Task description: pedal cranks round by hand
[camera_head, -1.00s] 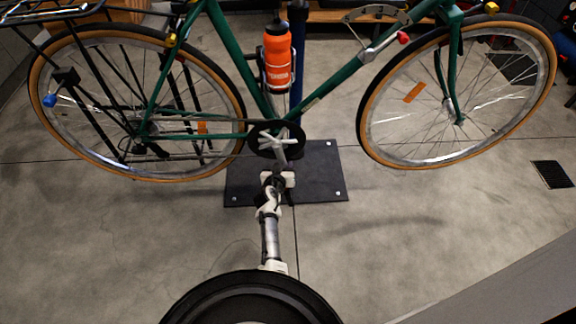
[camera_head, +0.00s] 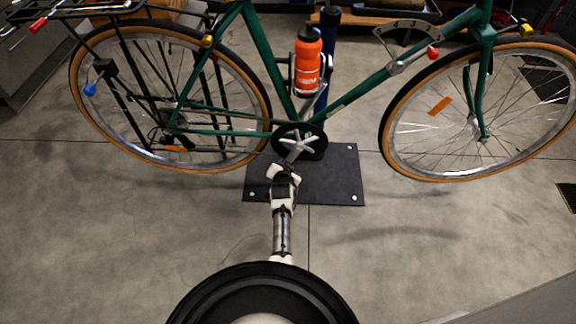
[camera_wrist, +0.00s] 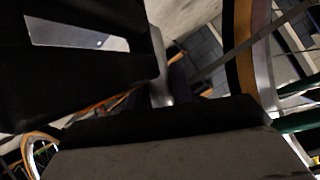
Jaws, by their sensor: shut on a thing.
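A green bicycle (camera_head: 262,60) stands side-on, its front wheel at the right. In the head view, the silver crank (camera_head: 297,150) runs from the dark chainring (camera_head: 313,140) down and to the left. My gripper (camera_head: 283,172) is at the crank's lower end, shut on the pedal there. The jaws mostly hide the pedal. In the wrist view, the dark jaws fill much of the picture, and a pale metal bar (camera_wrist: 160,90), seemingly the crank, shows between them.
A blue stand post (camera_head: 328,45) rises behind the frame from a black base plate (camera_head: 340,185). An orange bottle (camera_head: 307,62) sits on the frame. The rear wheel (camera_head: 88,130) and front wheel (camera_head: 395,165) flank the chainring. The grey floor in front is clear.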

